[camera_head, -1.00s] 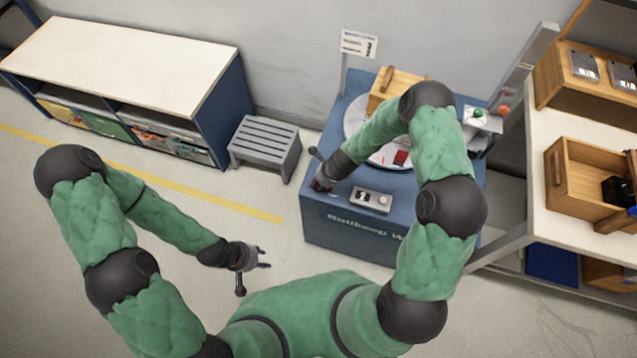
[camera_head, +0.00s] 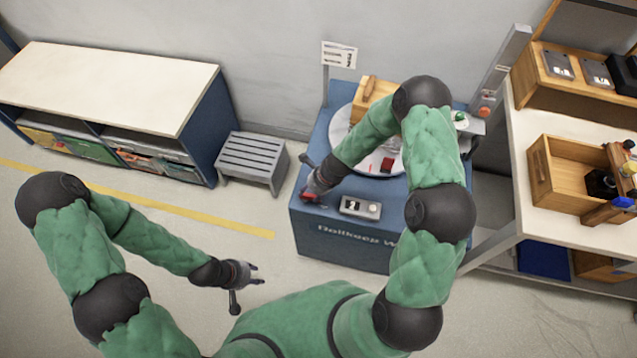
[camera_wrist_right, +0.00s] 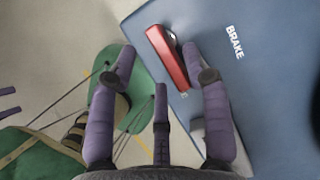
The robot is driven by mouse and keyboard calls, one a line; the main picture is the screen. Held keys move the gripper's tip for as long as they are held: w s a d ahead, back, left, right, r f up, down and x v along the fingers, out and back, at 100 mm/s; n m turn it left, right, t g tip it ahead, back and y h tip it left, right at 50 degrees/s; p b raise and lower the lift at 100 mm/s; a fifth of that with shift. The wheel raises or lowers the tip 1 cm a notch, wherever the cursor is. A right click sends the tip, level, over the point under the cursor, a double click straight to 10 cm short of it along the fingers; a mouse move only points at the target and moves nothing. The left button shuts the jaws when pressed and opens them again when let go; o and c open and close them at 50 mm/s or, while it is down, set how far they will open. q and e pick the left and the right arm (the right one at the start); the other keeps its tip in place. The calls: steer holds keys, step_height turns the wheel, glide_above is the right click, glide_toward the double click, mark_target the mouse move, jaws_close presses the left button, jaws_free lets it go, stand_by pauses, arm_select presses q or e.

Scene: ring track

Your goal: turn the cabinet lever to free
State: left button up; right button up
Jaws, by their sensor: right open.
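The blue cabinet (camera_head: 345,248) stands right of centre in the head view. Its red lever (camera_wrist_right: 167,58) lies on the blue top near an edge in the right wrist view, with the word BRAKE printed to its right. My right gripper (camera_wrist_right: 158,58) is open, its purple fingers spread on either side of the lever's near end; whether they touch it I cannot tell. In the head view my right gripper (camera_head: 312,187) is at the cabinet's front left corner and mostly hides the lever. My left gripper (camera_head: 252,274) appears open and empty, over the floor left of the cabinet.
A turntable (camera_head: 372,165) with a wooden box (camera_head: 370,97) is on the cabinet, partly behind my right arm. A small control panel (camera_head: 360,208) sits near its front edge. A grey step stool (camera_head: 252,158) stands left; a white workbench (camera_head: 520,195) stands right. Floor in front is clear.

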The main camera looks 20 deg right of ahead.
steer(key=v, duration=0.8)
steer(key=shift+r, duration=0.1)
stand_by(0.5)
steer(key=s+a+f+n+g, duration=0.1)
steer(key=s+a+f+n, duration=0.3)
steer(key=s+n, duration=0.5)
steer(key=s+a+f+n+g, duration=0.1)
steer(key=s+a+f+n, duration=0.4)
steer(key=s+n, duration=0.5)
steer(key=n, duration=0.3)
steer(key=shift+f+n, duration=0.3)
steer(key=shift+f, duration=0.05)
steer(key=shift+c, duration=1)
steer(key=shift+d, duration=0.1)
